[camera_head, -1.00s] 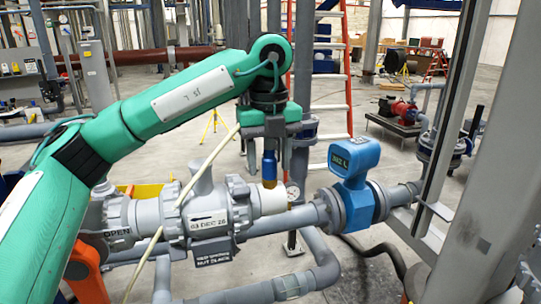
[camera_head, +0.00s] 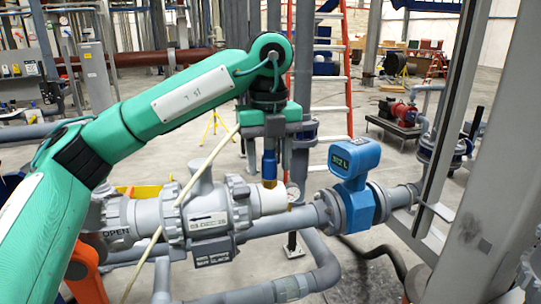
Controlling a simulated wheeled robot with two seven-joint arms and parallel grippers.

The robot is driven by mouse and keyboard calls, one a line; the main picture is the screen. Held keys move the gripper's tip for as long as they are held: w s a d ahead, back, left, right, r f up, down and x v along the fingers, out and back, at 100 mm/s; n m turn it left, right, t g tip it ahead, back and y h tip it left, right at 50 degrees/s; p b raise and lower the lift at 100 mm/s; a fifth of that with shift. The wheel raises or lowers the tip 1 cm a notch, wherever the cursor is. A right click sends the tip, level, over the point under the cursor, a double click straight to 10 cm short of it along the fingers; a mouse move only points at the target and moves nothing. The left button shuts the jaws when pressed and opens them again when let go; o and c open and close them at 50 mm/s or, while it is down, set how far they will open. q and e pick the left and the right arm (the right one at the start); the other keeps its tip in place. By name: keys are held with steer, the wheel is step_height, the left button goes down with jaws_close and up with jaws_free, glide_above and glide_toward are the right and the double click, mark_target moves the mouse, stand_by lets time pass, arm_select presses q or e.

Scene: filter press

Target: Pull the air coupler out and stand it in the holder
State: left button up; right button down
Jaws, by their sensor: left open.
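The air coupler, a blue sleeve with a brass lower end (camera_head: 269,165), stands upright above the pale end of the grey pipe body. My left gripper (camera_head: 269,150) points down over it, with one finger on each side of the blue sleeve. The jaws are open; I cannot tell whether either finger touches it. The gripper body hides the coupler's top. I cannot make out the holder. My right gripper is not in view.
A grey pipe body (camera_head: 205,222) with clamps lies below the gripper. A beige hose (camera_head: 188,188) slants across it. A thick grey post (camera_head: 485,190) stands at far right.

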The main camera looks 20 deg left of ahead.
arm_select(q)
steer(key=shift+s+d+f, duration=0.1)
steer(key=shift+f, duration=0.55)
jaws_close()
steer(key=shift+r, duration=0.15)
steer(key=shift+r+p, duration=1.15)
steer(key=shift+r, duration=0.75)
steer(key=shift+r+p, duration=1.05)
steer(key=shift+r, duration=0.3)
